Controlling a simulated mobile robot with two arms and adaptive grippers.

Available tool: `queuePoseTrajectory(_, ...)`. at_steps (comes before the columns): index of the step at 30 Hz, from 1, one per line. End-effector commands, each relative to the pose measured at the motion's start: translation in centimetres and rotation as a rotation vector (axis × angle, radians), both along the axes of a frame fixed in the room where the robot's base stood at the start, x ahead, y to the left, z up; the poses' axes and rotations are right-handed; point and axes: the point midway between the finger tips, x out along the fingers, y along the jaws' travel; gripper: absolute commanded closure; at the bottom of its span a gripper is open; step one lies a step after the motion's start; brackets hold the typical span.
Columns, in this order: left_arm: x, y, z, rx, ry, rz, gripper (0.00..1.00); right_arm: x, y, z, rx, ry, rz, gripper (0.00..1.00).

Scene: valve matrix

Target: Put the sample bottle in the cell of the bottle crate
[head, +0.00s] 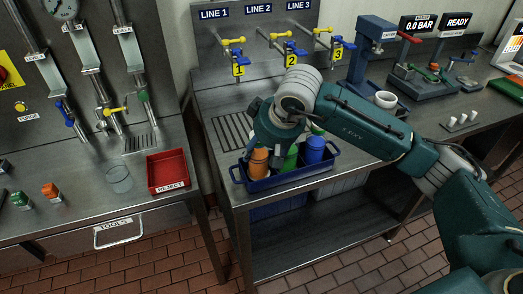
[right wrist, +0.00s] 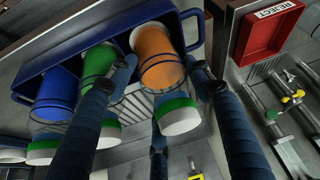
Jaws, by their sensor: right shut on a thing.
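The blue bottle crate (head: 285,178) stands on the front of the steel bench, with its rim (right wrist: 100,42) in the right wrist view. An orange bottle (head: 258,160) is at the crate's left end, a green bottle (head: 290,158) in the middle and a blue bottle (head: 314,150) at the right. My right gripper (right wrist: 165,72) is shut on the orange bottle (right wrist: 158,52), with fingers on both sides. The bottle has a green and white cap (right wrist: 178,116). My left gripper is out of view.
One finger lies close beside the green bottle (right wrist: 98,62). A red reject tray (head: 168,172) and a clear glass (head: 118,180) stand on the left bench, across a gap. Valve taps (head: 290,60) are behind the crate. A press stand (head: 372,60) with a white cup is to the right.

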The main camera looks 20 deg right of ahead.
Motion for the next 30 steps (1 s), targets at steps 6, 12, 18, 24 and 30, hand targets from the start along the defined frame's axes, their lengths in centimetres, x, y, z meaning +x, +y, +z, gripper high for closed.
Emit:
queuePoseTrajectory(6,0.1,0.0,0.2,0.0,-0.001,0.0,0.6,0.1,0.0,-0.9,0.001,-0.004,0.0,0.83)
queuePoseTrajectory(12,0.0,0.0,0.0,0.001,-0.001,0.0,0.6,0.1,0.0,-1.0,0.001,-0.004,-0.001,0.83)
queuePoseTrajectory(18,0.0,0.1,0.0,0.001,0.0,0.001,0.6,0.0,0.0,-1.1,0.001,-0.001,-0.001,0.3)
queuePoseTrajectory(24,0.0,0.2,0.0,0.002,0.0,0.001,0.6,0.0,0.0,-1.0,0.001,-0.001,-0.001,0.3)
queuePoseTrajectory(30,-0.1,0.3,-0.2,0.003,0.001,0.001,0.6,-0.4,-0.2,0.2,0.001,-0.005,-0.001,0.3)
